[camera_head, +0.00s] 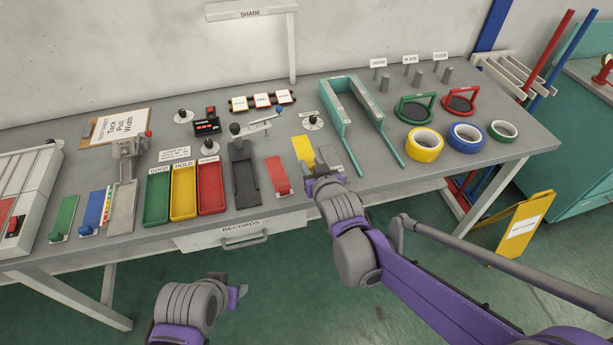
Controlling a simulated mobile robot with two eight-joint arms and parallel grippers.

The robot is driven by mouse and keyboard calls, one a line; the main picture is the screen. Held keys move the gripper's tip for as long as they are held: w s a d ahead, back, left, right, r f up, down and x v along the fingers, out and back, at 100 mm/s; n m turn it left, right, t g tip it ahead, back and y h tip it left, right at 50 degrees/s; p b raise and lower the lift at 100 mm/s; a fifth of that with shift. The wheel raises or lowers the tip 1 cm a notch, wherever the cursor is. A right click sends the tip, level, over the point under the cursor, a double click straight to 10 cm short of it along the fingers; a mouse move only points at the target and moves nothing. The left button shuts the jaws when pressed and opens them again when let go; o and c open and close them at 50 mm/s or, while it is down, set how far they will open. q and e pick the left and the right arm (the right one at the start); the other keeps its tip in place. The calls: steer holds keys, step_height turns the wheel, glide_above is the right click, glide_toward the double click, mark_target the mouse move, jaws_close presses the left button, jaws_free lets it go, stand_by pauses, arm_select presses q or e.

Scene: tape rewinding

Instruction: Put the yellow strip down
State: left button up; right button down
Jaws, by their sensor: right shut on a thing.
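The yellow strip (303,150) is at the front right part of the grey table, just right of a red strip (278,174). My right gripper (316,170) is at the strip's near end and is shut on it. Its fingers hide that end, and I cannot tell whether the strip touches the table. My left gripper (236,286) is low in front of the table, away from the strip; its finger opening is not clear.
Left of the red strip stand a black tray (245,190) and green (158,197), yellow (183,192) and red (210,187) trays. A teal frame (340,105) stands behind my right gripper. Tape rolls (425,144) lie to the right. Bare tabletop (375,178) shows at the front edge.

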steer(key=shift+f+b, duration=0.4)
steer(key=shift+f, duration=2.5)
steer(key=shift+f, duration=0.2)
steer(key=c, duration=0.6)
jaws_free()
steer(key=shift+r, duration=0.1)
